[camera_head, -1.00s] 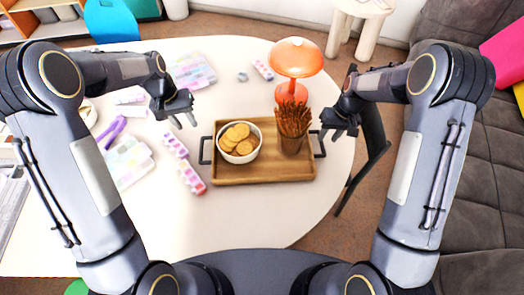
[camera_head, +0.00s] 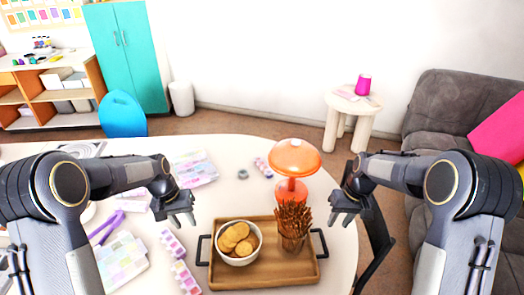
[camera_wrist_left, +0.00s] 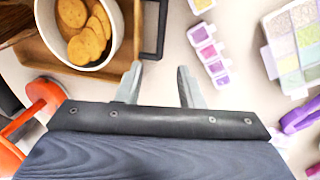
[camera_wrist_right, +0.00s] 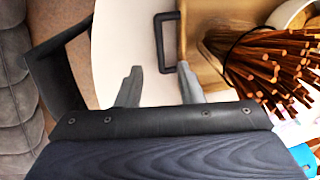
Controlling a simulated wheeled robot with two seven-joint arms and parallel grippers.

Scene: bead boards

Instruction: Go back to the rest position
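My left gripper (camera_head: 180,216) is open and empty above the white table, left of the wooden tray (camera_head: 262,278). In the left wrist view its two fingers (camera_wrist_left: 158,88) stand apart beside the tray's dark handle. My right gripper (camera_head: 346,212) is open and empty at the table's right edge, up and right of the tray. In the right wrist view its fingers (camera_wrist_right: 158,90) stand apart with the tray's black handle (camera_wrist_right: 164,42) beyond them. The tray carries a white bowl (camera_head: 222,256) of round biscuits and a container of thin brown sticks (camera_head: 293,222).
An orange lamp (camera_head: 292,160) stands behind the tray. Bead boxes (camera_head: 194,170) and pink-and-white bead strips (camera_head: 180,265) lie left of the tray. A dark chair (camera_head: 374,232) stands at the table's right edge. A grey sofa (camera_head: 450,105) is at the right.

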